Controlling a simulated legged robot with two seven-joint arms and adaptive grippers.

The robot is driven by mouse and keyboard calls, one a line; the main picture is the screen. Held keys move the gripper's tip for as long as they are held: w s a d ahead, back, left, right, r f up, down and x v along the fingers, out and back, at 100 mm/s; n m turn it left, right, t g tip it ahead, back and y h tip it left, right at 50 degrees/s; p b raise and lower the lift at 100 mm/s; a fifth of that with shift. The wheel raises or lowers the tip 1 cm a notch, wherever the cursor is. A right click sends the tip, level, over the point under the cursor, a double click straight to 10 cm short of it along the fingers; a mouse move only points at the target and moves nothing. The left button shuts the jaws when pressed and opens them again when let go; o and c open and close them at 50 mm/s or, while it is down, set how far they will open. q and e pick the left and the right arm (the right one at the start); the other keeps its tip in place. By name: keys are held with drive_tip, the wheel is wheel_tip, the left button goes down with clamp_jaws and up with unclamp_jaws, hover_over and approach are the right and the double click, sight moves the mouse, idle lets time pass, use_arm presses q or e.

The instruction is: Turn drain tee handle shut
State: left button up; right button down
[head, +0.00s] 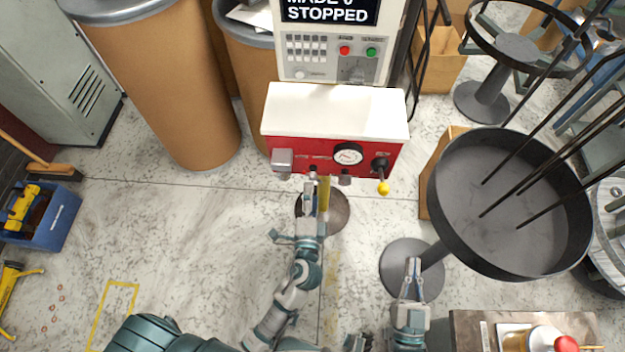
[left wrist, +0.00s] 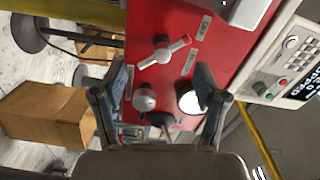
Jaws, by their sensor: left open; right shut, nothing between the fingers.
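My left gripper (head: 309,186) is just below the front of the red box (head: 326,148) in the head view. In the left wrist view the left gripper (left wrist: 163,78) is open, its fingers either side of the view and the handle beyond the tips, not visibly touched. My right gripper (head: 413,263) is shut and empty, low and to the right. The handle is hard to make out in the head view.
A round knob (left wrist: 145,97) lies between the left fingers' lines of sight. A gauge (head: 348,154) and a yellow-tipped lever (head: 383,186) are on the red box. A large black pan (head: 500,205) stands to the right.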

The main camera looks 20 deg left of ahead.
use_arm(q)
drive_tip(key=v, duration=0.6)
drive_tip(key=shift+s, duration=0.25)
